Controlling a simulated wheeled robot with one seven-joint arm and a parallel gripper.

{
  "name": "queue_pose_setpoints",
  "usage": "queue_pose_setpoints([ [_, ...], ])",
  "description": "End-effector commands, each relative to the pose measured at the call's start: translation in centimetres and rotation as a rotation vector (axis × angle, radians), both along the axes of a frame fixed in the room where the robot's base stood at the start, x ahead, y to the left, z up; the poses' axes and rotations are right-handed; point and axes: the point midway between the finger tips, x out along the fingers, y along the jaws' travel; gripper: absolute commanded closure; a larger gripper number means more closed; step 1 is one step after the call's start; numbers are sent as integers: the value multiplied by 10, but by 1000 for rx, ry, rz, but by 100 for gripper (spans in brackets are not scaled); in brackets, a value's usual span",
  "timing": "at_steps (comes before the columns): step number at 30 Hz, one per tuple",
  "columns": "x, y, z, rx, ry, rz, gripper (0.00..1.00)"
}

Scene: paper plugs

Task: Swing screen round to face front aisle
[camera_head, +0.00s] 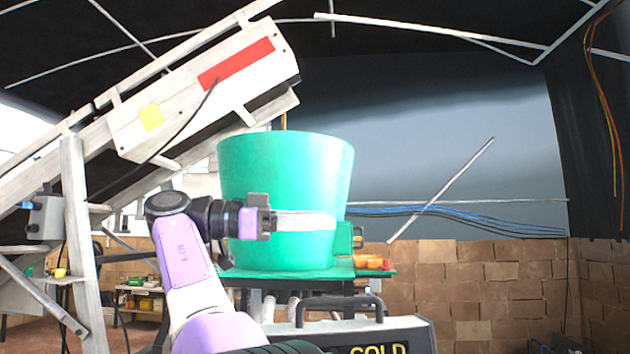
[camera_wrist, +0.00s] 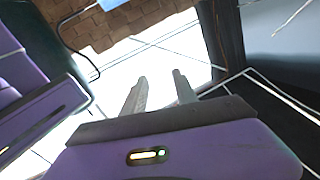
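A dark grey box with a carrying handle and lit yellow letters (camera_head: 378,350) is cut off by the bottom edge of the head view. I cannot tell whether it is the screen; no other screen shows clearly. My gripper (camera_head: 335,220) is above it, pointing right across the front of a large green tub (camera_head: 285,160). I cannot tell whether it touches the tub. In the wrist view my gripper (camera_wrist: 160,77) has its two fingers apart, with nothing visible between them.
The tub stands on a green-topped stand (camera_head: 350,273) with small orange pieces (camera_head: 372,263) beside it. A sloping white conveyor (camera_head: 200,95) with a red panel fills the upper left. A brick wall (camera_head: 480,290) and blue cables (camera_head: 450,213) are behind on the right.

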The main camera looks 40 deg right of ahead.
Motion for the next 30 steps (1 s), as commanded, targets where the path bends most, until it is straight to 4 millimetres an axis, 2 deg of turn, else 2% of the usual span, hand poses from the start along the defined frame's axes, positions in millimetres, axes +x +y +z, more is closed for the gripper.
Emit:
queue_pose_setpoints([
  [1, 0, 0, 19, 2, 0, 2, 66],
  [3, 0, 0, 33, 2, 1, 2, 66],
  [9, 1, 1, 55, 0, 1, 2, 66],
  [15, 1, 1, 62, 0, 0, 2, 66],
  [30, 0, 0, 62, -1, -1, 2, 66],
])
